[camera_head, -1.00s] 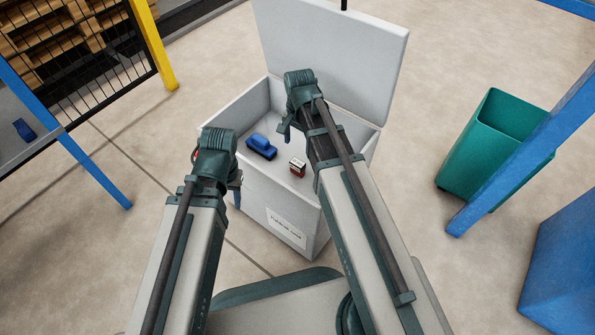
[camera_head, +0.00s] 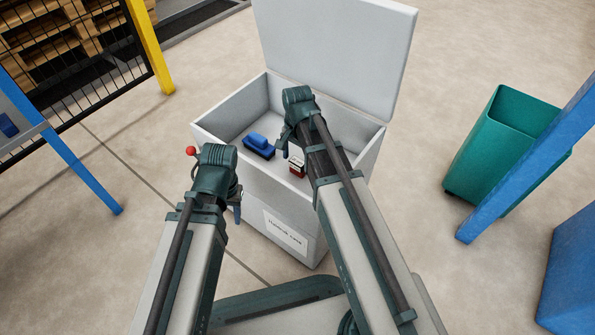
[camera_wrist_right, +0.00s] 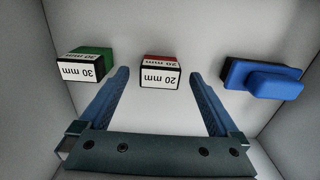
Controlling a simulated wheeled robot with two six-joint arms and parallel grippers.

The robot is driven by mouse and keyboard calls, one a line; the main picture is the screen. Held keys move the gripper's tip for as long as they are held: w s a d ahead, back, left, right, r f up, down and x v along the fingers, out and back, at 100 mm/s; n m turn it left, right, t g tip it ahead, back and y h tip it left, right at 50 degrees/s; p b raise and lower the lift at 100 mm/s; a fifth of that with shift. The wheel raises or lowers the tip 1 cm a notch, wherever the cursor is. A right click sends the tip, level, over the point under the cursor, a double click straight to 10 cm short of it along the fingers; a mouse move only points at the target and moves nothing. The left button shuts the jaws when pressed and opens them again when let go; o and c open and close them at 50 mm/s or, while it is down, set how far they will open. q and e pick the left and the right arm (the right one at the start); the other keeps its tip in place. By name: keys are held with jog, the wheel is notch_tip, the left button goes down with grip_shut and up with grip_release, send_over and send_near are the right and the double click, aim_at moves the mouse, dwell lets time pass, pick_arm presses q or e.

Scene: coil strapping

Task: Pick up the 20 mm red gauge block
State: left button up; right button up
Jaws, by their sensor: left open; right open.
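The 20 mm red gauge block (camera_head: 297,166) sits on the floor of the open grey case (camera_head: 208,133), its white label facing up. In the right wrist view the red block (camera_wrist_right: 161,72) lies ahead of my right gripper (camera_wrist_right: 166,76), in line with the gap between its two blue fingers. That gripper is open and empty, apart from the block. In the head view my right gripper (camera_head: 285,150) reaches into the case and is partly hidden by its own wrist. My left gripper (camera_head: 238,206) is open outside the case, by its front left wall.
In the right wrist view a green 30 mm block (camera_wrist_right: 88,67) lies left of the red one, and a blue handled object (camera_wrist_right: 262,78) lies right. The case lid (camera_head: 335,45) stands open behind. A green bin (camera_head: 500,150) stands at the right.

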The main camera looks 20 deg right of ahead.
notch_tip(320, 180, down, 2)
jog(key=shift+f+b, duration=0.15)
jog(key=shift+b, duration=0.55)
pick_arm(q)
notch_tip(320, 180, down, 2)
jog(key=shift+f, duration=0.1)
pick_arm(e)
jog(key=c, duration=1.5)
jog(key=shift+r, duration=0.2)
